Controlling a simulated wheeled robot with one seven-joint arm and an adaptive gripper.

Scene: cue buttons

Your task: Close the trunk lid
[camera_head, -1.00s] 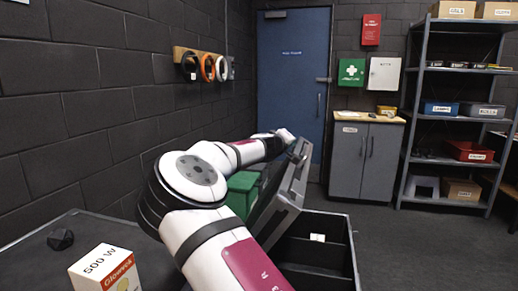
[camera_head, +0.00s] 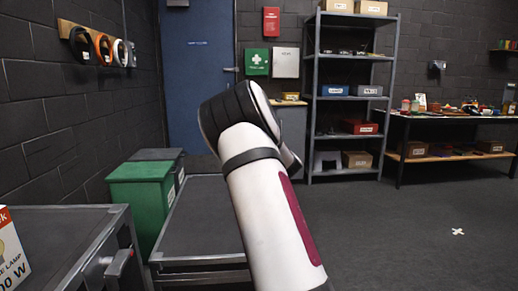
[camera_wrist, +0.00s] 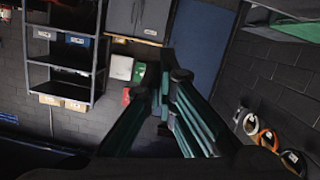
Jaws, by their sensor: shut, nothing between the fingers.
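The trunk lid (camera_head: 200,222) lies flat and level in the head view, a dark grey panel with a metal rim. The trunk's open inside does not show. My arm covers the right part of the lid, so I cannot see whether a small gap is left along that side. In the head view my gripper is hidden behind my own arm. In the wrist view my gripper (camera_wrist: 166,82) is shut and empty, with dark fingers. The wrist view does not clearly show the lid, and contact between them cannot be seen.
A green bin (camera_head: 140,195) stands left of the trunk. A dark bench (camera_head: 65,225) with a lamp box (camera_head: 10,250) is at the near left. A blue door (camera_head: 198,80) and a shelf rack (camera_head: 345,95) stand behind.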

